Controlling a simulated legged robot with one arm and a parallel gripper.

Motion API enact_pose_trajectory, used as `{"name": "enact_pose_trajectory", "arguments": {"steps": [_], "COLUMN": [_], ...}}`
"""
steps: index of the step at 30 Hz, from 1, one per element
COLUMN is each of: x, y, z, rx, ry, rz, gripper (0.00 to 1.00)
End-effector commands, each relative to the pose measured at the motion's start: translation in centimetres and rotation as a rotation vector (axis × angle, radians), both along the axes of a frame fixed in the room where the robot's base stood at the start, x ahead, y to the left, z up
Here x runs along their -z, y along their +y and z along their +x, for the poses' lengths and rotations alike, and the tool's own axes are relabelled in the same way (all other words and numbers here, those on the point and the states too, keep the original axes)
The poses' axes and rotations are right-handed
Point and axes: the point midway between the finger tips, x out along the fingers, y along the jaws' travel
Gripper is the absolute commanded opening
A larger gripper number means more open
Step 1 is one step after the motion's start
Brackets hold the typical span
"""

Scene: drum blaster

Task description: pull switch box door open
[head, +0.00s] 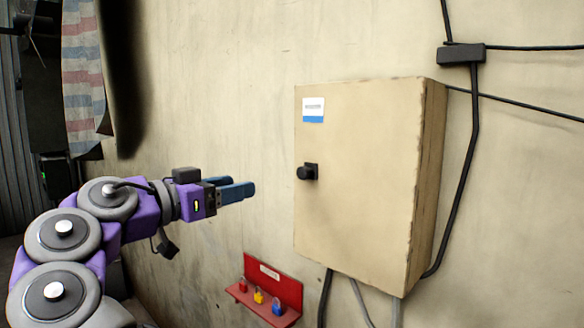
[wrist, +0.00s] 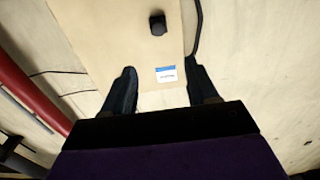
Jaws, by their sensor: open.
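The beige switch box (head: 375,220) hangs on the wall, and its door (head: 345,230) looks closed. A black knob (head: 307,172) sits at the door's left edge, with a white and blue label (head: 313,110) above it. My gripper (head: 250,190) is to the left of the knob, apart from it, with blue fingers pointing toward the box. In the wrist view my gripper (wrist: 165,85) has its fingers spread and empty. The knob (wrist: 158,25) lies beyond the fingertips there, and the label (wrist: 166,74) shows between the fingers.
A red wall rack (head: 270,290) with small coloured padlocks is below and left of the box. Black cables (head: 462,170) run along the box's right side and below it. A striped cloth (head: 83,75) hangs at far left. Bare wall lies between gripper and box.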

Motion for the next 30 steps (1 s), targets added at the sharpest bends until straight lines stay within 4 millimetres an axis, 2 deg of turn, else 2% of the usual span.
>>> {"name": "enact_pose_trajectory", "arguments": {"steps": [5,21,30], "x": [0.2,0.2,0.1], "y": [-1.5,-7.7,-9.9], "z": [1.9,10.1,12.9], "rx": [0.002,0.001,0.001], "ry": [-0.001,0.003,0.001], "rz": [-0.001,-0.004,-0.004], "gripper": [0.58,0.58,0.58]}}
